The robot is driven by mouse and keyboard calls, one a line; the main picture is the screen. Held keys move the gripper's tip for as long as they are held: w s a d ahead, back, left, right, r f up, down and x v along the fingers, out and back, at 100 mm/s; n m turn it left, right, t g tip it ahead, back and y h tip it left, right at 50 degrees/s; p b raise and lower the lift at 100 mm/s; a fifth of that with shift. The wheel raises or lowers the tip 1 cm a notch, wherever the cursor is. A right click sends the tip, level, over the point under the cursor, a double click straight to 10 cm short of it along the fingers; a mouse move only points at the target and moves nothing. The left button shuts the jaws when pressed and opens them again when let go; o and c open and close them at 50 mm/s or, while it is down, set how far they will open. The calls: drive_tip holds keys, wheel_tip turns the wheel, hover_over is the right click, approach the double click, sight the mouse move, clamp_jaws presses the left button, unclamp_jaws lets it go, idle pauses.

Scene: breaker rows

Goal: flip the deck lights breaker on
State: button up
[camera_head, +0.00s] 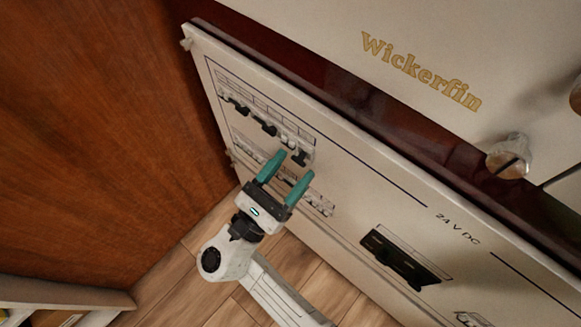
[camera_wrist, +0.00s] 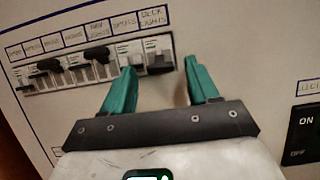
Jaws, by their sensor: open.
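The deck lights breaker (camera_wrist: 158,52) is at the right end of a row, under a label reading DECK LIGHTS. Its dark lever (camera_wrist: 160,69) sits at the lower part of the breaker, lower than the dark levers of some neighbours. My gripper (camera_wrist: 159,66) is open and empty, with one teal finger on each side of this breaker in the picture. I cannot tell whether a finger touches it. In the head view my gripper (camera_head: 294,165) is in front of the right end of the upper breaker row, partly covering the panel.
Other breakers (camera_wrist: 70,68) stand close on the left. A lower breaker row (camera_head: 319,202) is partly behind my gripper. A black switch (camera_wrist: 303,135) marked ON and OFF is at the right. A wooden wall (camera_head: 90,130) stands left of the panel (camera_head: 370,190).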

drive_tip(key=shift+w+d, duration=0.15)
drive_tip(key=shift+r, duration=0.1)
drive_tip(key=c, duration=1)
